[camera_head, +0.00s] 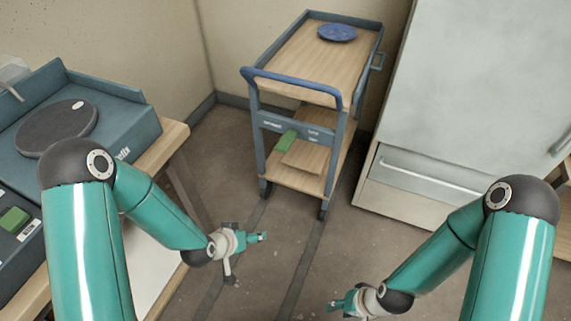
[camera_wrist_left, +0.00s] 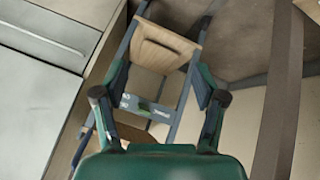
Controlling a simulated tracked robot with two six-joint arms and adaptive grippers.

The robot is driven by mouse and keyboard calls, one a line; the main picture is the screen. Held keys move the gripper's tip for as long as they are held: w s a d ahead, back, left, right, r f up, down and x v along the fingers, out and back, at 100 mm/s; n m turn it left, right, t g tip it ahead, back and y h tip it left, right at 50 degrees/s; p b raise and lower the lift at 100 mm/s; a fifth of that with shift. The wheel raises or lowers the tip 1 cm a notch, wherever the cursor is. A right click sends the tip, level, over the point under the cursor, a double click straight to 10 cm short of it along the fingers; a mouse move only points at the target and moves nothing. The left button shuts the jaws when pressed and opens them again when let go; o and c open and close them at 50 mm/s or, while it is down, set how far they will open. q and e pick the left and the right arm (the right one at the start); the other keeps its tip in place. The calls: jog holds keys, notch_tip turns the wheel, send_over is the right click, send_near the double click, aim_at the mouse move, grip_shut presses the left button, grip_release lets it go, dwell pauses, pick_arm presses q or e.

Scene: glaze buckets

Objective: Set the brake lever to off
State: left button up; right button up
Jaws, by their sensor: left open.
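The blue-grey cart (camera_head: 260,135) stands on the floor ahead. A green lever (camera_head: 286,141) sits at its front crossbar, between small labels too small to read, so I cannot tell its setting. The lever also shows in the left wrist view (camera_wrist_left: 143,107), beyond my fingers. My left gripper (camera_head: 251,257) is open and empty, in front of and below the cart, apart from the lever. Its fingers frame the cart in the left wrist view (camera_wrist_left: 161,85). My right gripper (camera_head: 344,302) is low at the bottom, away from the cart; its jaws are too small to read.
A blue disc (camera_head: 337,32) lies on the cart's wooden top. A pale cabinet (camera_head: 480,90) stands close on the right. A bench (camera_head: 168,140) with a blue machine (camera_head: 118,125), dark round plate and green button (camera_head: 13,219) is at left. The floor before the cart is clear.

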pick_arm(q)
jog(key=w+f+m+t+b, duration=0.2)
jog(key=w+t+b, duration=0.4)
jog(key=w+b, duration=0.65)
jog(key=m+t+h+b, duration=0.2)
jog(key=t+b, duration=0.2)
jog(key=b, duration=0.4)
send_near(280, 150)
jog(key=b+x, duration=0.2)
jog(key=x, duration=0.9)
jog(key=shift+w+d, duration=0.15)
jog(key=shift+w, duration=0.2)
pick_arm(e)
notch_tip(280, 150, down, 26)
